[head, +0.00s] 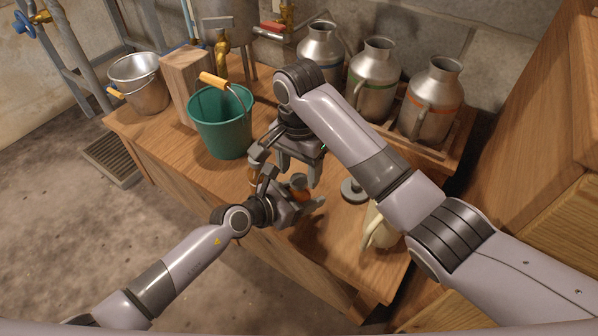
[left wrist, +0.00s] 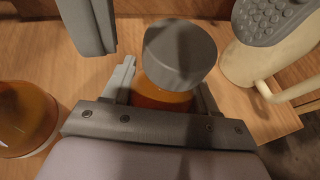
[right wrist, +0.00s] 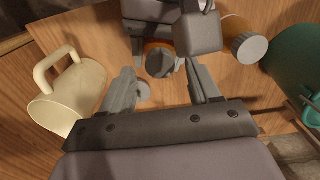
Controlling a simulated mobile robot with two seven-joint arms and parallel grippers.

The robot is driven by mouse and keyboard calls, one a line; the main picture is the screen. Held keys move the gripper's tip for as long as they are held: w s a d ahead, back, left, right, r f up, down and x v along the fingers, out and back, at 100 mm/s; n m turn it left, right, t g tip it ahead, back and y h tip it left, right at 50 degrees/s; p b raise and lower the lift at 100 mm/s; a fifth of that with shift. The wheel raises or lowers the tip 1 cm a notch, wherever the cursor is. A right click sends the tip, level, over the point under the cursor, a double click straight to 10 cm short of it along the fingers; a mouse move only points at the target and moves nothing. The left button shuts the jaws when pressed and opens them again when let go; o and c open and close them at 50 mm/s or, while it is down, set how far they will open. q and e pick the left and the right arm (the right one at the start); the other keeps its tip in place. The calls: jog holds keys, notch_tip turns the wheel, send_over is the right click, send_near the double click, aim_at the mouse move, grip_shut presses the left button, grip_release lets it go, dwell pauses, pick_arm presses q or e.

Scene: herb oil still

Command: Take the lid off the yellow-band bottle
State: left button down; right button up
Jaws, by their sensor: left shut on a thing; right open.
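My left gripper (head: 303,197) is shut around a bottle of amber-orange colour (left wrist: 160,98). The bottle's grey round lid (left wrist: 180,54) is on it; the lid also shows in the right wrist view (right wrist: 160,62). I cannot make out a yellow band; the fingers and lid hide much of the bottle. My right gripper (head: 299,172) is open and empty, with its fingers pointing down close to the held bottle. In the right wrist view the lid is beyond the fingertips, between them in line, apart from both. A second amber bottle (left wrist: 25,118) with a grey lid (right wrist: 250,48) stands beside it.
A cream jug (head: 378,228) stands near the table's front right, by a small grey round piece (head: 353,190). A green bucket (head: 222,122) and a wood block (head: 186,82) stand at left. Several metal cans (head: 430,100) stand in a wooden tray at back right.

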notch_tip(320, 180, up, 6)
jog(key=shift+r, duration=0.1)
jog(key=shift+c, duration=0.4)
jog(key=shift+f, duration=4.05)
grip_shut()
jog(key=shift+n, duration=1.6)
jog(key=shift+o, duration=0.4)
grip_release()
jog(key=shift+r, duration=0.1)
